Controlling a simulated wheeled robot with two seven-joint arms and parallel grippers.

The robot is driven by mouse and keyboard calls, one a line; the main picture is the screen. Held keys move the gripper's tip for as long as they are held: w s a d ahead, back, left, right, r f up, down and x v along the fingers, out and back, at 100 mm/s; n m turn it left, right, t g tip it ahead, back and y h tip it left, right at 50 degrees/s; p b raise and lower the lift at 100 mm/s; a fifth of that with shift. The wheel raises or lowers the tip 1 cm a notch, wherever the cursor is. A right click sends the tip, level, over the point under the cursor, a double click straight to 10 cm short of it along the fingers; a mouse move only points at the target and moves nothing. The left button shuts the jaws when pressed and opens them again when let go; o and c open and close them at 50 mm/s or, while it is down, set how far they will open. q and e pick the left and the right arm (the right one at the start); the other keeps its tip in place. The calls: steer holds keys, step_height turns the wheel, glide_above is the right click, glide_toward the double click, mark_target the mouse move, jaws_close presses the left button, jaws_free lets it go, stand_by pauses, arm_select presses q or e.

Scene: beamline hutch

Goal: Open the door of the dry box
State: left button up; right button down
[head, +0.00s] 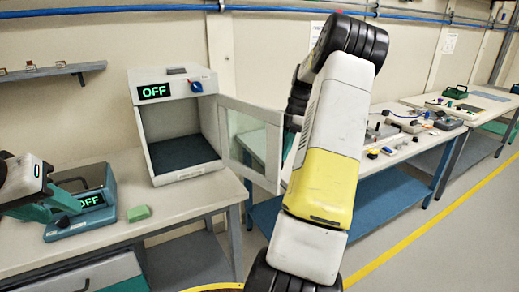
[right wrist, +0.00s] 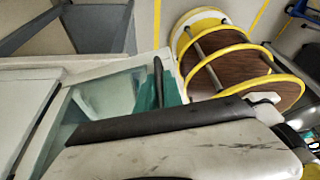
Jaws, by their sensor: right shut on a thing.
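The dry box (head: 180,150) is a white cabinet on the left bench, with a lit OFF display and a blue knob on its top panel. Its glass-paned door (head: 250,143) stands open, swung out to the right, so the dark interior floor shows. In the right wrist view the door's glass (right wrist: 105,98) lies close by. My right gripper (right wrist: 158,92) is at the door's free edge, shut on a dark bar that looks like the door handle. My right arm hides most of this grip in the head view.
A teal device (head: 85,212) with an OFF display and a green block (head: 139,213) stand on the bench left of the box. A second bench (head: 400,150) with small tools is behind my right arm. Open floor (head: 430,235) lies to the right.

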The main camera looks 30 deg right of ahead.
steer(key=shift+w+d, duration=0.2)
steer(key=shift+d, duration=0.25)
steer(key=c, duration=1.5)
jaws_free()
steer(key=v, duration=0.7)
steer(key=shift+d+r, duration=0.1)
steer(key=shift+r, duration=0.3)
steer(key=shift+d, duration=0.1)
